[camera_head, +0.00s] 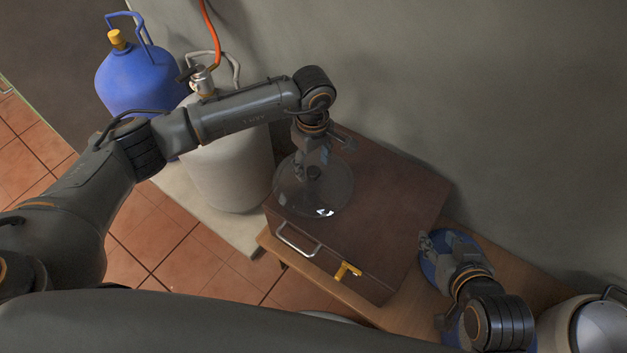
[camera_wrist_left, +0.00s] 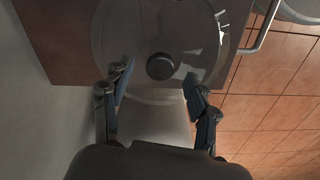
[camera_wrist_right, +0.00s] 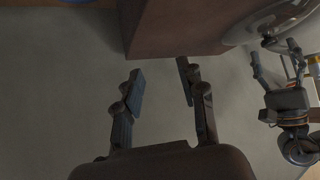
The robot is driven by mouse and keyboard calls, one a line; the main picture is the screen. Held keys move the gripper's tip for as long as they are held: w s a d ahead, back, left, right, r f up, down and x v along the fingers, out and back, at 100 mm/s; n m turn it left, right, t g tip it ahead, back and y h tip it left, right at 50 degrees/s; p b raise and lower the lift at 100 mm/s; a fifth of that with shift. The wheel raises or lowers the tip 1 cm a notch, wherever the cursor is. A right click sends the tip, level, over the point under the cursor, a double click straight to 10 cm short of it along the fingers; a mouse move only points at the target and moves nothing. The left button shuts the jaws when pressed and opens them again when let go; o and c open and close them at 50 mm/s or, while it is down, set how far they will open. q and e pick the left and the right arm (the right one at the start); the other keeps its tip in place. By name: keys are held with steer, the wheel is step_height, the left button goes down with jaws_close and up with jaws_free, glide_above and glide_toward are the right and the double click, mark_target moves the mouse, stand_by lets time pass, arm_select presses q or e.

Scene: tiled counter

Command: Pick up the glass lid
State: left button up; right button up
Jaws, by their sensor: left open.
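The glass lid (camera_head: 335,195) is a clear round disc with a dark knob (camera_wrist_left: 160,66). It lies at the left part of the brown box top and reaches past its edge in the left wrist view. My left gripper (camera_head: 313,172) is over the lid. In the left wrist view its open fingers (camera_wrist_left: 157,82) stand on either side of the knob, slightly short of it; contact is not visible. The lid's edge also shows in the right wrist view (camera_wrist_right: 262,25). My right gripper (camera_head: 428,240) is open and empty (camera_wrist_right: 161,78), right of the box.
The brown box (camera_head: 400,200) has a metal handle (camera_head: 298,240) and a yellow latch (camera_head: 347,271). It stands on a wooden surface (camera_head: 535,280) against the grey wall. A white gas bottle (camera_head: 230,165) and a blue one (camera_head: 135,75) stand left. A blue round object lies under my right gripper.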

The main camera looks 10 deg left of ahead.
arm_select(q)
steer(key=shift+f, duration=0.95)
jaws_close()
arm_select(e)
steer(key=shift+w+a+r+t, duration=0.3)
steer(key=shift+w+r+t, duration=0.3)
steer(key=shift+w+r, duration=0.2)
arm_select(q)
steer(key=shift+r, duration=0.1)
